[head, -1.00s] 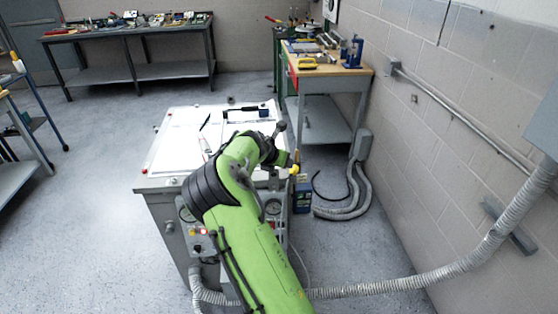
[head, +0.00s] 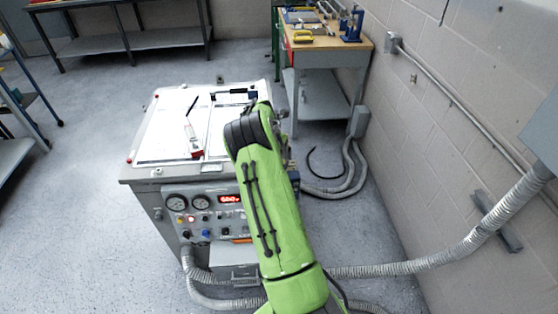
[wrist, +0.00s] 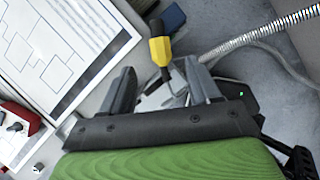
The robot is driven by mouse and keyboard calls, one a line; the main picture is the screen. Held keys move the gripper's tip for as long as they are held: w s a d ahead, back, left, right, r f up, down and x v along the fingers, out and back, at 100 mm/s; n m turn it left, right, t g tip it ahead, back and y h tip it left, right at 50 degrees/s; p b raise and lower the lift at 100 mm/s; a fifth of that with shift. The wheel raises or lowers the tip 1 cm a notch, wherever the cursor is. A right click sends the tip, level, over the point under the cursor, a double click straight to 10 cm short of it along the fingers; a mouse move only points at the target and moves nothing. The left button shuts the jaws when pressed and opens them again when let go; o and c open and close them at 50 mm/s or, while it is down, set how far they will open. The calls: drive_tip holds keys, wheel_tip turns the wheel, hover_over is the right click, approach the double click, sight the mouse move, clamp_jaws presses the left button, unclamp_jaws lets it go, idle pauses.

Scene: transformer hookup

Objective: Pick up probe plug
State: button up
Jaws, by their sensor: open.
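A yellow plug-like piece with a black tip, which looks like the probe plug (wrist: 161,50), shows in the wrist view just beyond and between my fingertips. A thin grey bent piece lies below it, towards the palm. My gripper (wrist: 160,68) is open, with one grey finger on each side and nothing clearly held. I cannot tell whether the fingers touch the plug. In the head view my green arm hides the gripper and the plug.
The grey test cabinet (head: 140,172) carries a white diagram panel, with a red-and-white tool (head: 192,140) on it. Its front has gauges and a red display (head: 230,199). Grey conduit (head: 400,268) runs along the floor at right. A workbench (head: 340,57) stands behind.

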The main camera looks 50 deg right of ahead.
drive_tip(key=x, duration=0.7)
drive_tip(key=shift+s+r, duration=0.1)
clamp_jaws()
